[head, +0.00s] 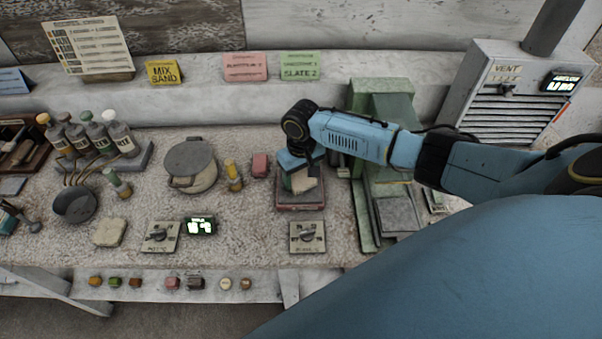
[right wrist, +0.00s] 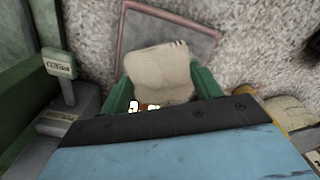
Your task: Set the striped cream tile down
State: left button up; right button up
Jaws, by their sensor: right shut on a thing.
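My right gripper (head: 300,174) is shut on the striped cream tile (head: 305,180). In the right wrist view the tile (right wrist: 158,70) sits between the two green fingers (right wrist: 162,92), with small dark stripes at its upper right edge. The tile is over a square slate-grey plate with a pinkish rim (head: 300,203); that plate (right wrist: 205,45) also shows behind the tile in the right wrist view. I cannot tell whether the tile touches it. The tile's lower part is hidden by the gripper. My left gripper is not in view.
A green machine (head: 381,100) stands close right of the plate. A dial plate (head: 307,237) lies in front. Another pale slab (head: 110,232) lies further left.

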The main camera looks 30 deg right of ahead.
jog(key=shift+f+b, duration=0.3)
jog(key=shift+f, duration=0.4)
dwell(0.4)
jog(key=o, duration=1.2)
jog(key=shift+r+p, duration=2.05)
jog(key=shift+p, duration=0.45)
jog(key=shift+f, duration=0.1)
